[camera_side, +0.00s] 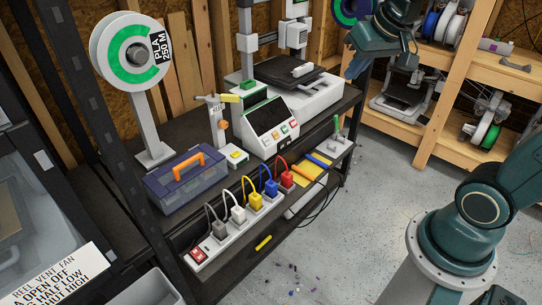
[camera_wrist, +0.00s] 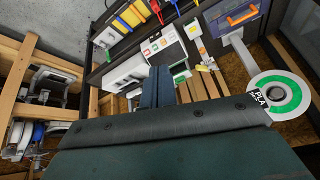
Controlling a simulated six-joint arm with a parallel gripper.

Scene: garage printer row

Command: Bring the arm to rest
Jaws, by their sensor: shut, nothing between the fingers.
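My gripper (camera_wrist: 158,72) shows in the wrist view as two dark teal fingers pressed together, with nothing between them. In the side view my arm rises at the right, leaves the top edge and comes back in at the upper right, where its dark teal end (camera_side: 357,66) hangs in the air beside the printer. The fingertips are hard to make out there. The printer (camera_side: 290,80), with its black bed and white base, stands on the black bench, apart from my gripper.
A power strip (camera_side: 250,215) with several coloured plugs runs along the bench front. A toolbox (camera_side: 187,180), a control box (camera_side: 270,122) and a reel stand (camera_side: 143,110) with a green-and-white reel stand on the bench. Wooden shelves (camera_side: 436,125) are at the right. Between them is open floor (camera_side: 372,190).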

